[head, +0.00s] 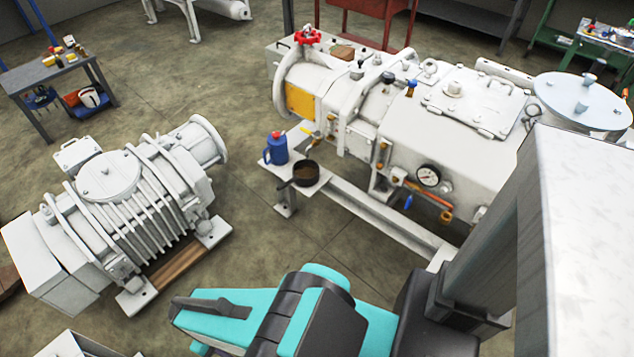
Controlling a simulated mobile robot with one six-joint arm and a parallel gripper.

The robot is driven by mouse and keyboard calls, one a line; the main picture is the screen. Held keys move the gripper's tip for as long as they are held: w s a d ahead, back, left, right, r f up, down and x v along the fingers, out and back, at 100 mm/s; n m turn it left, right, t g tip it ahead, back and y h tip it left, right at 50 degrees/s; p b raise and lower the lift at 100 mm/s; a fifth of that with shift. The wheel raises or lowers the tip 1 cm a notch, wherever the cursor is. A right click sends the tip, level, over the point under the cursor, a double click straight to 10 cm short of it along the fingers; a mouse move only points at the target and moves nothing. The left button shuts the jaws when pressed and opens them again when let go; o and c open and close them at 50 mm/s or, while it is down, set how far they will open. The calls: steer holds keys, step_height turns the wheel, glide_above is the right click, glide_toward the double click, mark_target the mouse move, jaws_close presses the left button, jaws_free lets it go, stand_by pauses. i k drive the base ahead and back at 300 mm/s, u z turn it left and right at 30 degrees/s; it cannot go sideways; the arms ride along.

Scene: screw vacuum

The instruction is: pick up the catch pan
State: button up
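The catch pan (305,172) is a small, dark round pan with a short handle on its left and brown contents or a brown inside. It sits upright on the white end ledge of the large machine's base frame, right of a blue jug. My teal and black arm shows at the bottom centre, well below and in front of the pan. I can make out no gripper fingertips, and nothing of mine touches the pan.
The blue jug (276,149) with a red cap stands close beside the pan. The large white machine (440,120) rises behind and right, with brass valves and a gauge. A ribbed white pump (125,205) stands left. Open floor (275,235) lies between them.

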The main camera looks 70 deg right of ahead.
mark_target(306, 172)
steer(key=k, duration=0.8)
steer(key=u, duration=0.85)
steer(key=i, duration=0.3)
steer(key=z, duration=0.3)
